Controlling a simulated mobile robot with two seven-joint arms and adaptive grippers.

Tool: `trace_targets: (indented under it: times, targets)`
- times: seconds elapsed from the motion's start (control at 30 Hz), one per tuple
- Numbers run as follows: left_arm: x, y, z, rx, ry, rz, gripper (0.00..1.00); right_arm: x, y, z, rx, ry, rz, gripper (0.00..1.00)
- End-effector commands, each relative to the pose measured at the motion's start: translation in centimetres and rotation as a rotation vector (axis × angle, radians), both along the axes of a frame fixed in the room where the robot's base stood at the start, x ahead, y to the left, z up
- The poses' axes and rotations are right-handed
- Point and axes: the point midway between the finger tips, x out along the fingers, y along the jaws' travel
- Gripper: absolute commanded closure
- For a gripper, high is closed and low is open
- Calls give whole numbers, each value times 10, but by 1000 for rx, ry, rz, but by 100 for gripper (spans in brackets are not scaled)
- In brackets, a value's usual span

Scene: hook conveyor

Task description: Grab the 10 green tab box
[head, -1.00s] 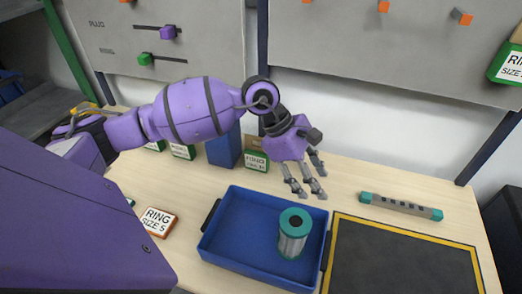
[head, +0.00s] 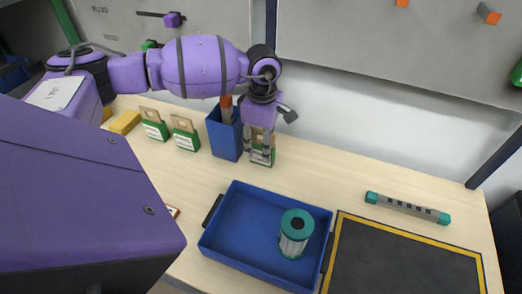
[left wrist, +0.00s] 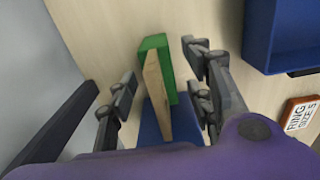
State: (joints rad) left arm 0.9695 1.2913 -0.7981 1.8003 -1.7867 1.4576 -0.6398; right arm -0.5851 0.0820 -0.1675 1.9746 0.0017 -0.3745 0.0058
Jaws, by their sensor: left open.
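The green tab box (head: 266,157), a green block with a white label and a wooden tab, stands on the table beside the blue bin. The label is partly covered by my fingers, so its number cannot be read. My left gripper (head: 259,153) is over it, pointing down. In the left wrist view the green box (left wrist: 153,45) and its wooden tab (left wrist: 156,92) lie between the spread fingers of my left gripper (left wrist: 160,72). The fingers are open, with gaps visible on both sides. My right gripper is not in view.
The blue bin (head: 218,137) stands close to the box's left. Two similar green tab boxes (head: 155,130) (head: 187,140) stand farther left. A blue tray (head: 235,240) in front holds a teal-capped cylinder (head: 295,235). A grey bar with teal ends (head: 408,208) lies right. Table right of the box is clear.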

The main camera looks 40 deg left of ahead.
Motion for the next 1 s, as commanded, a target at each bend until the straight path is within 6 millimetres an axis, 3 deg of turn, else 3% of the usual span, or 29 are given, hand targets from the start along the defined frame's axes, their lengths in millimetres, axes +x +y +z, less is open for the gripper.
trace_targets:
  times: [0.27, 0.63, 1.0]
  targets:
    - [0, 0, -8, -1, 2, -1, 53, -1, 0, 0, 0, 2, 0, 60]
    - [-1, 0, -8, -1, 2, -1, 100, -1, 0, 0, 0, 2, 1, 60]
    - [0, 0, -2, 0, 0, -1, 100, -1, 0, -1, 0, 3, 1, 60]
